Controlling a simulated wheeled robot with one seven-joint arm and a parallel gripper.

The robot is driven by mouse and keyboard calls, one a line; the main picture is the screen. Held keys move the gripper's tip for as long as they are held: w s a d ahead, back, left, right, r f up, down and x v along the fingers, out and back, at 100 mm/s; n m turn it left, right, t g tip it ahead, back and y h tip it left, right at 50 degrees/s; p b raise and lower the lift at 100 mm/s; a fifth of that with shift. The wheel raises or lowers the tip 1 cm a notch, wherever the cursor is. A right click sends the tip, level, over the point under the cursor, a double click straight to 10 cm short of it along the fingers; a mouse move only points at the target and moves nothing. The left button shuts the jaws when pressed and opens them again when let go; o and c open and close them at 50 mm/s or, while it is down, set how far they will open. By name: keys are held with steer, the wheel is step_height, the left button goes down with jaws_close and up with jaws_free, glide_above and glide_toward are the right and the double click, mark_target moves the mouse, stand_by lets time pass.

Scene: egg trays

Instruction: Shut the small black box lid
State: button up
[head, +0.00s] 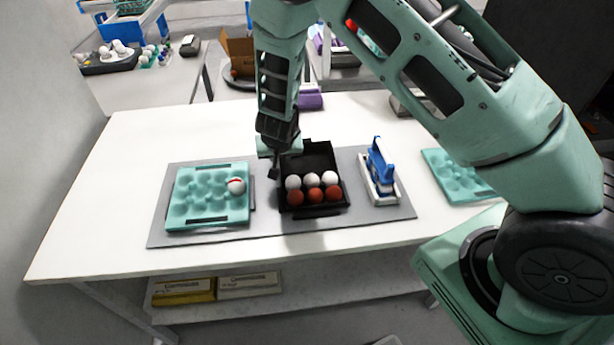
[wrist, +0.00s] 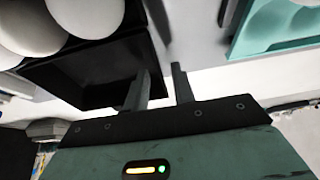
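The small black box (head: 314,211) stands on the grey mat, with a row of white eggs at the back and a row of brown eggs in front. Its black lid (head: 312,157) stands raised at the back of the box; a dark panel, likely the lid (wrist: 95,72), fills the left of the wrist view beside white eggs. My gripper (head: 274,170) points down at the lid's left side. In the wrist view my two fingers (wrist: 162,88) are apart with a gap between them. The left finger overlaps the dark panel in view; I cannot tell if it touches.
Another teal tray (head: 458,172) lies farther right. The white table (head: 110,180) is clear at its left end.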

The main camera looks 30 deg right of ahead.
steer(key=shift+c, duration=0.3)
steer(key=c, duration=0.4)
